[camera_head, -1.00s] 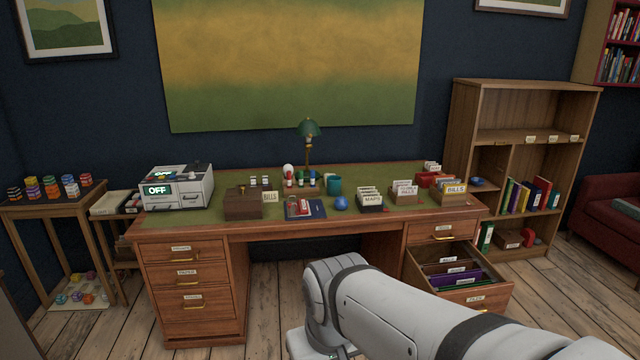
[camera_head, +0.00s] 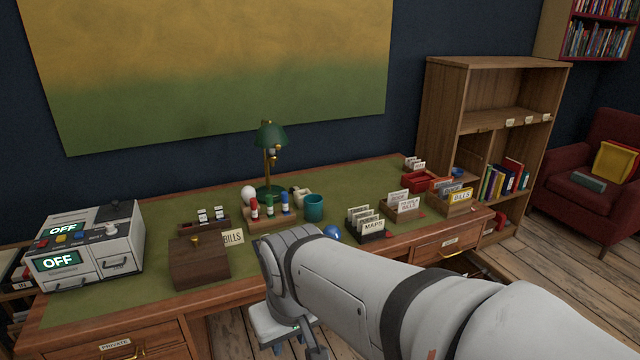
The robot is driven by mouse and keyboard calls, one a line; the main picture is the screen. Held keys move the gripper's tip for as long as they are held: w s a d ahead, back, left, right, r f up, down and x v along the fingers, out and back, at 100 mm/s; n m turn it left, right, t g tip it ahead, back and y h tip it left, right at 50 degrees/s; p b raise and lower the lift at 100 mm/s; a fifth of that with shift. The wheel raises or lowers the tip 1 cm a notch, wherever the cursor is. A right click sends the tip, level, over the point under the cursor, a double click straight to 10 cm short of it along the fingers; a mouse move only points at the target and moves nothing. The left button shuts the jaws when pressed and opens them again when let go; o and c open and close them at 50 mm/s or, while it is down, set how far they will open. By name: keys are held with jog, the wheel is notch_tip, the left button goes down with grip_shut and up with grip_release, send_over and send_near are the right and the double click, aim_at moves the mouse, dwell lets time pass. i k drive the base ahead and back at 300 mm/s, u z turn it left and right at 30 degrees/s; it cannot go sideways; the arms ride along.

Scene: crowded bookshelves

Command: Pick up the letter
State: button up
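I cannot pick out a single loose letter in this view. Upright cards and papers stand in small boxes on the desk: a MAPS box (camera_head: 371,226), a second card box (camera_head: 403,207) and a BILLS box (camera_head: 453,197). A card reading BILLS (camera_head: 233,237) stands beside a brown wooden box (camera_head: 199,262). My arm crosses the front of the desk and hides part of its top. My gripper (camera_head: 306,346) shows only as dark parts low at the bottom edge, below the desk's front; its fingers are cut off and their state is unclear.
The wooden desk (camera_head: 110,312) has a green top. A grey machine with OFF displays (camera_head: 90,245) stands at left. A green lamp (camera_head: 270,137), stamps (camera_head: 269,211) and a teal cup (camera_head: 314,207) stand mid-desk. A bookshelf (camera_head: 490,70) and red armchair (camera_head: 610,150) are at right.

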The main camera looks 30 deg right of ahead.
aim_at(411, 204)
jog(key=z, duration=0.75)
jog(key=i, duration=1.1)
jog(key=z, duration=0.9)
jog(key=k, duration=0.8)
jog(key=z, duration=0.1)
jog(key=i, duration=1.45)
jog(key=u, duration=0.05)
